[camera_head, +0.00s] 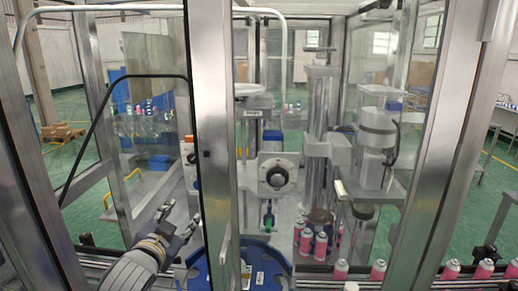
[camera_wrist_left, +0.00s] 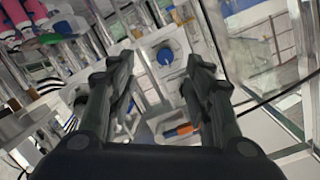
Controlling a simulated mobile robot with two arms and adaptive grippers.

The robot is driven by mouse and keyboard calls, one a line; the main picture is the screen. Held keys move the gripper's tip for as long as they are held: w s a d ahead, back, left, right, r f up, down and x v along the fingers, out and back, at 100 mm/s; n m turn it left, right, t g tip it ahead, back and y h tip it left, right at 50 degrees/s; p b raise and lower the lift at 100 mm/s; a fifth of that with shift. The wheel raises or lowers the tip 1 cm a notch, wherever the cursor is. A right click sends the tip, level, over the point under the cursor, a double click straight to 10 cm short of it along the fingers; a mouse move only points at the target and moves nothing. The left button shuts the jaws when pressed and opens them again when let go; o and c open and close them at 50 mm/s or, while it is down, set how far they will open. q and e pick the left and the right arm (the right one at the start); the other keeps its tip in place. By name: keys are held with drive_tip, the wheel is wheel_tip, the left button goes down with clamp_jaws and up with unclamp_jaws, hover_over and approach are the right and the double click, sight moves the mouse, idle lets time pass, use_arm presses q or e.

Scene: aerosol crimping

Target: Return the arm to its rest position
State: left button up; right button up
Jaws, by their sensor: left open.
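My left gripper (camera_head: 179,220) is at the lower left of the head view, inside the machine's frame. Its two fingers point up and to the right and stand apart with nothing between them. My right gripper is in neither view.
A metal post (camera_head: 212,150) stands right of my left gripper. A blue rotary plate (camera_head: 283,258) is low beside it. Pink cans (camera_head: 321,246) stand near the filling column, with more along the front conveyor (camera_head: 310,283). A black bent bar (camera_head: 118,80) is above my arm.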

use_arm(q)
drive_tip(key=s+d+f+n+g, duration=0.15)
drive_tip(key=s+f+g, duration=0.55)
drive_tip(key=s+f, duration=1.2)
drive_tip(key=s+f+n+g, duration=0.1)
drive_tip(key=s+f+g, duration=0.3)
drive_tip(key=s, duration=0.5)
drive_tip(key=s+f+n+g, duration=0.2)
drive_tip(key=s+f, duration=0.5)
drive_tip(key=s, duration=0.2)
wheel_tip(320, 180, down, 34)
drive_tip(key=s+r+b, duration=0.1)
drive_tip(key=b, duration=0.7)
drive_tip(key=s+a+f+g+b, duration=0.1)
drive_tip(key=s+f+b, duration=0.2)
drive_tip(key=s+f, duration=0.5)
drive_tip(key=s+a+f+g+b, duration=0.1)
drive_tip(key=s+a+f+b, duration=0.1)
drive_tip(key=s+f, duration=0.7)
wheel_tip(320, 180, down, 7)
drive_tip(key=shift+r+m+b, duration=0.1)
drive_tip(key=shift+m+b, duration=0.25)
drive_tip(key=shift+b, duration=0.4)
